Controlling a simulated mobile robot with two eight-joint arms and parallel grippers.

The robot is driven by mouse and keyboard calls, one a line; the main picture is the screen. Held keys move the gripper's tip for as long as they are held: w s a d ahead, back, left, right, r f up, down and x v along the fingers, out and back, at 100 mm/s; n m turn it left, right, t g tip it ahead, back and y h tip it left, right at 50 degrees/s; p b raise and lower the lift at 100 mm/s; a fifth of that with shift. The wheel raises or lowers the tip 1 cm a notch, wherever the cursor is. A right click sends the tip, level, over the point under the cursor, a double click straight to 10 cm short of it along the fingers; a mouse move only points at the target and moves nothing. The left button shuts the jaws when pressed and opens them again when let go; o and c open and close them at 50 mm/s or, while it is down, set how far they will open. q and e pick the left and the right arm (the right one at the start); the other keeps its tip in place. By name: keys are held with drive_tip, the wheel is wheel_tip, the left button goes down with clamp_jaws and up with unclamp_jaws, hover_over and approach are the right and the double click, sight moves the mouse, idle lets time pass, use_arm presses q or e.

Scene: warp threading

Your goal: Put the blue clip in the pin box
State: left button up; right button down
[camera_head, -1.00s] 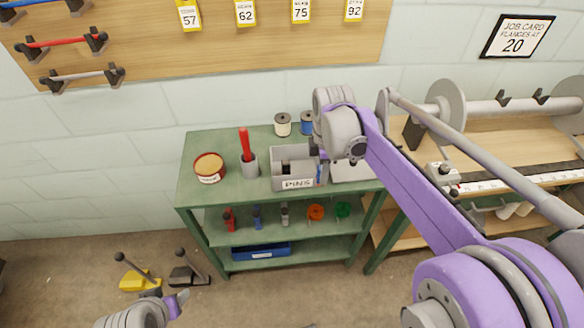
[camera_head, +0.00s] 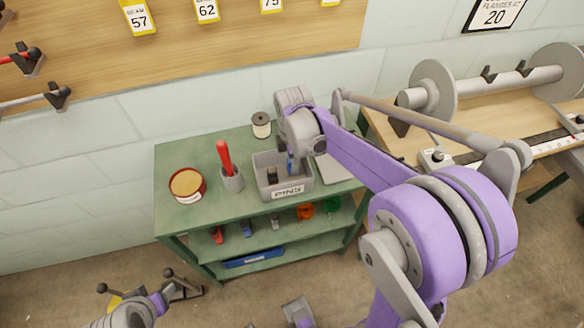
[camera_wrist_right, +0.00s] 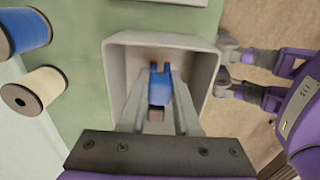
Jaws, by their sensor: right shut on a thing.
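The grey pin box (camera_head: 290,191), labelled PINS, stands on the green shelf unit's top. My right gripper (camera_head: 289,166) points down over the box's opening. It is shut on the blue clip (camera_head: 291,163). In the right wrist view the blue clip (camera_wrist_right: 160,88) sits between the two fingers, with the box's rim (camera_wrist_right: 118,72) around them. I cannot tell whether the clip touches the box floor. A dark piece (camera_head: 272,175) shows inside the box. My left gripper (camera_head: 160,302) is low at the left, away from the shelf; its jaws are not clear.
On the unit's top stand a round red-rimmed tin (camera_head: 187,185), a grey cup (camera_head: 232,180) with a red-handled tool, and a cream spool (camera_head: 261,125). A blue spool (camera_wrist_right: 22,32) shows in the right wrist view. A blue tray (camera_head: 253,258) lies on the low shelf.

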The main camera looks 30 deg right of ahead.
drive_tip(key=shift+f, duration=1.3)
drive_tip(key=shift+f+b, duration=0.2)
drive_tip(key=shift+b, duration=0.1)
drive_tip(key=c, duration=0.6)
unclamp_jaws()
drive_tip(key=shift+c, duration=0.2)
drive_tip(key=shift+r, duration=0.15)
